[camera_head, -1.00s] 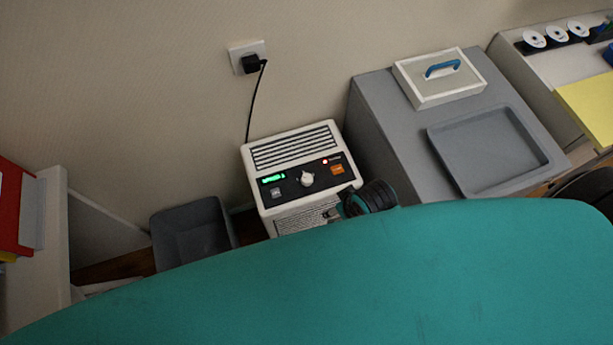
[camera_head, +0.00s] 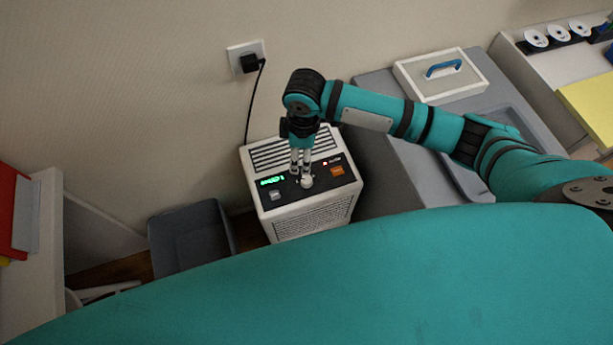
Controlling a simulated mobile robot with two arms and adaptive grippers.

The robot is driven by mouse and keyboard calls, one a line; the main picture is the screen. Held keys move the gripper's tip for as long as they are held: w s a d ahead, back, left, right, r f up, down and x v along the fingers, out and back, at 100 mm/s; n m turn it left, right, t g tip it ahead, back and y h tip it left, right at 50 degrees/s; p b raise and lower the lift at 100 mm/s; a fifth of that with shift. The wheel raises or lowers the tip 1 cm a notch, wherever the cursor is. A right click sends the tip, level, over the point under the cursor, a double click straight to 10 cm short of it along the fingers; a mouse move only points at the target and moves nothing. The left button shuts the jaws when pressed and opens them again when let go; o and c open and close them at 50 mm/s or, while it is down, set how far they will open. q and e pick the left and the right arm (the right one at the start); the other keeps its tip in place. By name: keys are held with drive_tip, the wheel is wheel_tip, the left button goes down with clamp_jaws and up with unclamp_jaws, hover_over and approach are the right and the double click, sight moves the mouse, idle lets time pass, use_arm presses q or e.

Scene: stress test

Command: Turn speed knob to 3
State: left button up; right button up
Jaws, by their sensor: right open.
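The speed knob (camera_head: 307,182) is a small white dial on the black panel of a white box-shaped appliance (camera_head: 312,222). A green lit display (camera_head: 271,180) is left of the knob, and an orange switch (camera_head: 337,171) is to its right. My right gripper (camera_head: 301,172) points down over the panel, open, with its fingertips right at the knob's upper side. I cannot tell whether they touch it. The knob's pointer and any scale marks are too small to read. My left gripper is not in view.
A grey bin (camera_head: 190,238) stands left of the appliance. A grey cabinet (camera_head: 375,178) with a tray and a white box with a blue handle (camera_head: 443,70) is at the right. A black cord runs up to a wall socket (camera_head: 247,57).

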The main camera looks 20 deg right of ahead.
sight(306, 180)
drive_tip(key=shift+h, duration=0.3)
drive_tip(key=f, duration=0.5)
drive_tip(key=d+f, duration=0.1)
drive_tip(key=f, duration=0.5)
drive_tip(key=w+f+b, duration=0.1)
drive_tip(key=f, duration=0.5)
drive_tip(key=shift+d, duration=0.4)
drive_tip(key=shift+w, duration=0.1)
drive_tip(key=c, duration=1.1)
drive_tip(key=shift+c, duration=0.2)
